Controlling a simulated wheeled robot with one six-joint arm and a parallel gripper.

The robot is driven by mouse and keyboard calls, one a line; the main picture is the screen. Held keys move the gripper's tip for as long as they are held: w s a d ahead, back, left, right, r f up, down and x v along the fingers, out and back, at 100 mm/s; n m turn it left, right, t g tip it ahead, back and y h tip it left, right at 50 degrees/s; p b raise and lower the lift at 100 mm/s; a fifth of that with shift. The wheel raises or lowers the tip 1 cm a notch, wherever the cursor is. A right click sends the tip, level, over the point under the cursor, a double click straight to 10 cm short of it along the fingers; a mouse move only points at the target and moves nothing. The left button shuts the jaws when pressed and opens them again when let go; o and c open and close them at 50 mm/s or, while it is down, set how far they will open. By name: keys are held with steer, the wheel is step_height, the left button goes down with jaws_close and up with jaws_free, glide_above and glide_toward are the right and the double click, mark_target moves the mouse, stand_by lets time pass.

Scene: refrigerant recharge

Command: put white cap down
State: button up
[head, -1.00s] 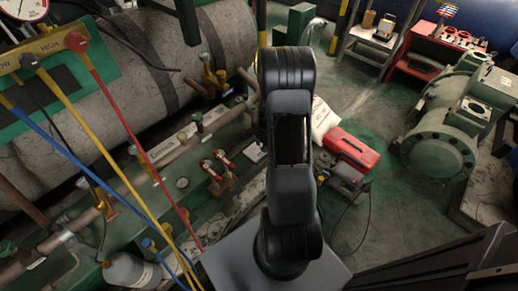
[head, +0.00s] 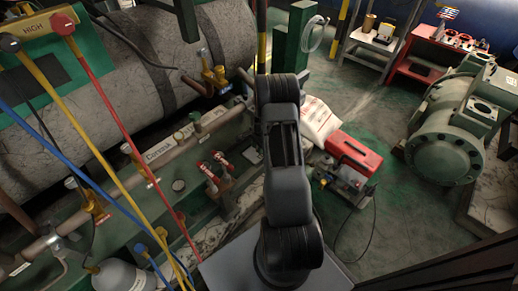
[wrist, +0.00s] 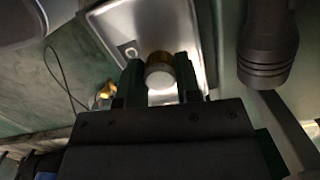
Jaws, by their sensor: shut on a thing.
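In the wrist view my gripper (wrist: 156,82) has its two dark fingers closed on a small round cap (wrist: 160,72). The cap has a pale white-grey face and a brass-coloured side. It is held in front of a shiny metal tray (wrist: 122,20); I cannot tell whether it touches the tray. In the head view my arm stands in the middle and hides the gripper and cap.
A brass fitting (wrist: 105,92) and thin black cable lie left of the tray. A dark cylinder (wrist: 268,45) hangs at right. The head view shows red and yellow hoses, a green-framed pipe rack, a red-topped machine (head: 352,155) and a white bag (head: 318,122).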

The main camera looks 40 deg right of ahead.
steer(key=shift+f, duration=0.15)
steer(key=o, duration=0.6)
steer(key=a+r+n+p, duration=0.2)
steer(key=r, duration=0.8)
steer(key=a+r+n+p, duration=0.1)
steer(key=a+r+p, duration=0.1)
steer(key=r, duration=0.7)
steer(key=s+a+r+n+t+h, duration=0.1)
steer(key=s+a+r+n, duration=0.4)
steer(key=a+r, duration=0.4)
steer(key=shift+s+a+r+n+t, duration=0.3)
steer(key=shift+s+a+r+n, duration=0.55)
steer(key=shift+s+a+n, duration=1.05)
steer(key=shift+s+a+r+n+t, duration=0.3)
steer(key=shift+s+a+r+n, duration=0.9)
steer(key=shift+s, duration=1.15)
steer(key=shift+s+a+r+n+t, duration=0.3)
steer(key=shift+s+a+r+n, duration=0.25)
steer(key=shift+s+a+n, duration=1.5)
